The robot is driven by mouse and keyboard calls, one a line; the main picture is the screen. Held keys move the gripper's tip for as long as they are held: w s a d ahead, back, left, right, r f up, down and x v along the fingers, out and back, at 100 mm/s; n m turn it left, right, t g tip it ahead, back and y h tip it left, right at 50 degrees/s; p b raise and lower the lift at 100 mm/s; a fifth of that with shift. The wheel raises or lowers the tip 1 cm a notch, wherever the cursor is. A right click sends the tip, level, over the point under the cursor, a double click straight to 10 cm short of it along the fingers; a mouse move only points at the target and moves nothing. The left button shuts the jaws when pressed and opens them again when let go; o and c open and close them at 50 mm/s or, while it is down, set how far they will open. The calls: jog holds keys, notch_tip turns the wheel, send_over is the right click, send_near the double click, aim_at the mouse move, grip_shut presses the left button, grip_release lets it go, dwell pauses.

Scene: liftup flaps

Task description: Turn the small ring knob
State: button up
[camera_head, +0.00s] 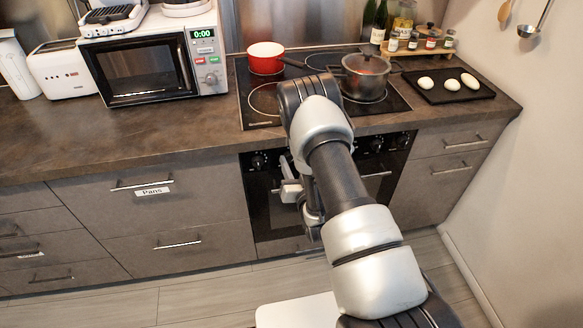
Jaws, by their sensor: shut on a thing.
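The oven (268,214) is black and built into the counter front below the cooktop. Its control panel has small round knobs: one knob (258,161) shows at the left end, and another knob (376,144) shows right of my arm. My gripper (281,181) is at the oven front, just below and right of the left knob. It is shut on a small knob at the panel, mostly hidden by the gripper itself. The ring marking is too small to make out. My arm covers the middle of the panel and part of the oven handle (377,174).
A red pot (266,58) and a lidded steel pot (365,76) stand on the cooktop (256,104) above. A microwave (150,62) stands left. Drawers with bar handles flank the oven. The wall (520,150) bounds the right side. Floor is open in front.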

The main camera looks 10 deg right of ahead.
jog(key=n+b, duration=0.2)
jog(key=n, duration=0.2)
jog(key=shift+f+h+b, duration=0.1)
jog(key=shift+h+b, duration=0.2)
jog(key=shift+b, duration=0.05)
jog(key=n+b, duration=0.3)
jog(key=n, duration=0.1)
jog(key=shift+h, duration=0.4)
jog(key=shift+n, duration=0.4)
jog(key=o, duration=1)
jog(key=shift+r, duration=0.2)
jog(key=shift+o, duration=0.2)
jog(key=shift+s, duration=0.15)
